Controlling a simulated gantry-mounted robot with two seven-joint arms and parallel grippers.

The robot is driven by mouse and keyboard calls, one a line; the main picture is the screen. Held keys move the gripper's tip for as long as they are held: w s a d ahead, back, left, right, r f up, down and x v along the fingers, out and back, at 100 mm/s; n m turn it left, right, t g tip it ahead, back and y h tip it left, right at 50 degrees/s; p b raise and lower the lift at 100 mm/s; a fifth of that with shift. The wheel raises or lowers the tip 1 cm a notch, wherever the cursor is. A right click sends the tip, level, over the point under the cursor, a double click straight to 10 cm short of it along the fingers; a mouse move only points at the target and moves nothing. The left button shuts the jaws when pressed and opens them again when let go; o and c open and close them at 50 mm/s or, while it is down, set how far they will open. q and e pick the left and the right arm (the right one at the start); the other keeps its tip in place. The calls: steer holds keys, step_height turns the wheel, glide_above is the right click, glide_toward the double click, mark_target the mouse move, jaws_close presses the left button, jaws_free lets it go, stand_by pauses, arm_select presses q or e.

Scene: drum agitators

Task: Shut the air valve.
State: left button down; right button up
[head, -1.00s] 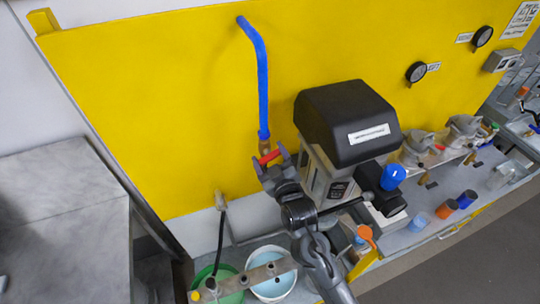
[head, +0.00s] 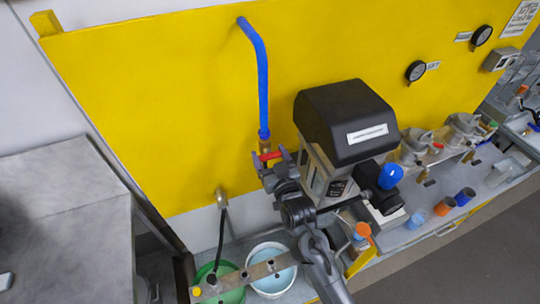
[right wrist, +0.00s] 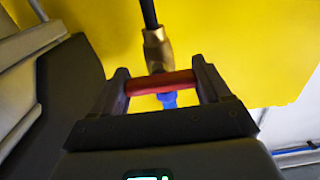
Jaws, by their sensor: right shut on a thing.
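The air valve has a red handle (head: 271,156) below a blue air pipe (head: 263,85) that comes out of the yellow panel. In the right wrist view the red handle (right wrist: 160,83) lies crosswise between the two fingers, in front of the brass valve body (right wrist: 157,50). My right gripper (head: 270,158) is shut on the red handle, one finger at each end of it; it also shows in the right wrist view (right wrist: 163,85). My left gripper is not in view.
A black-topped machine (head: 345,120) stands close to the right of my right gripper. Green (head: 230,290) and white (head: 272,283) buckets stand below, under a metal bar. Gauges (head: 415,71) are on the yellow panel (head: 170,110). A grey cabinet (head: 60,210) is at left.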

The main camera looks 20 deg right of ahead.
steer(key=o, duration=1)
steer(key=shift+s+b, duration=1.35)
steer(key=shift+s, duration=4.1)
